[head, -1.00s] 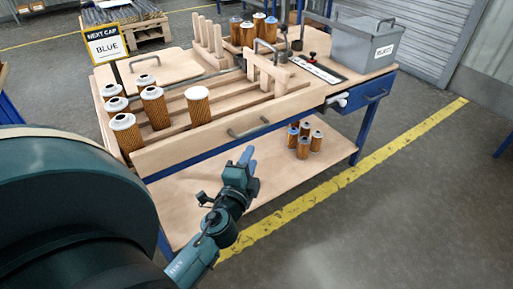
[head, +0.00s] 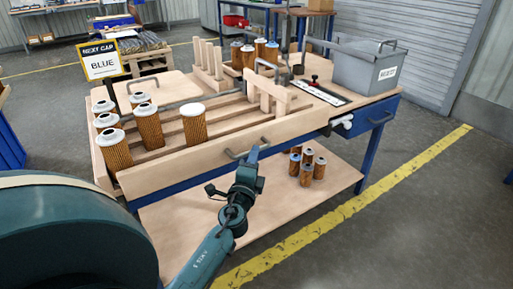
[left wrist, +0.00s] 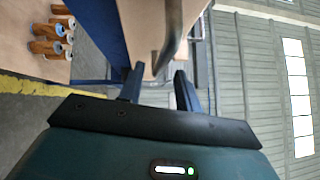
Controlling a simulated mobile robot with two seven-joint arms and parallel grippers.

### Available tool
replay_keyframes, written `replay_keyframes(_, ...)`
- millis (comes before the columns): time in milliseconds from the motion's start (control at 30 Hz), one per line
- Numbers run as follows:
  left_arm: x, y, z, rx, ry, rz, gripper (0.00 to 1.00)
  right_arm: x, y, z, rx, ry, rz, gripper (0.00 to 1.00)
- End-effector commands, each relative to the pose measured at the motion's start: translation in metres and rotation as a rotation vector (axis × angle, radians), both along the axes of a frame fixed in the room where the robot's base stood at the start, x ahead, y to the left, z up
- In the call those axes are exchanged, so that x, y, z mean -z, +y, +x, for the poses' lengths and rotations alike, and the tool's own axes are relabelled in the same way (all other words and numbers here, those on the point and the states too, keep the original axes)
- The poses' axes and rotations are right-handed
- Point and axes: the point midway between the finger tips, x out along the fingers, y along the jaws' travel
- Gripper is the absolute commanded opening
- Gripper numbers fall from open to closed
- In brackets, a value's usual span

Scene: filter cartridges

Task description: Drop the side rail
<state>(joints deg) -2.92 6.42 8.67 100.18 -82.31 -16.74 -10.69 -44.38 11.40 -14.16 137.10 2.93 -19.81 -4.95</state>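The side rail (head: 215,157) is a long wooden board standing upright along the front edge of the workbench. A grey bar handle (head: 233,157) is fixed to its outer face; its bar also shows in the left wrist view (left wrist: 171,30). My left gripper (head: 252,156) is at the right end of this handle in the head view. In the left wrist view its two dark fingers (left wrist: 159,85) are apart, with the handle bar's end just ahead of the gap between them. I cannot tell whether they touch it. My right gripper is not in view.
Several cartridges with white caps (head: 148,127) stand behind the rail. Capped cartridges (head: 307,166) stand on the lower shelf (head: 200,215). A grey reject bin (head: 360,70) and a blue drawer (head: 372,117) are at the right. Floor in front is clear.

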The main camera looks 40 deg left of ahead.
Motion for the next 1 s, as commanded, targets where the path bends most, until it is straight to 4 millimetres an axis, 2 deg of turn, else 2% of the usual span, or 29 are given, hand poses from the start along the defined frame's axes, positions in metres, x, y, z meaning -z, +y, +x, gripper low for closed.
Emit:
replay_keyframes(100,-0.003,0.009,0.018,-0.001,-0.001,-0.001,0.34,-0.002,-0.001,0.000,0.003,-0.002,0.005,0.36)
replay_keyframes(233,-0.004,0.014,0.030,0.000,0.000,-0.001,0.34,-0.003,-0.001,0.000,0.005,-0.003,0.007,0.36)
replay_keyframes(633,-0.005,0.016,0.036,0.000,0.000,-0.001,0.33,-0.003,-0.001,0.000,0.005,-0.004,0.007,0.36)
replay_keyframes(1000,-0.005,0.016,0.035,0.000,0.000,-0.001,0.03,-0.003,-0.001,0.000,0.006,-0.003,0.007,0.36)
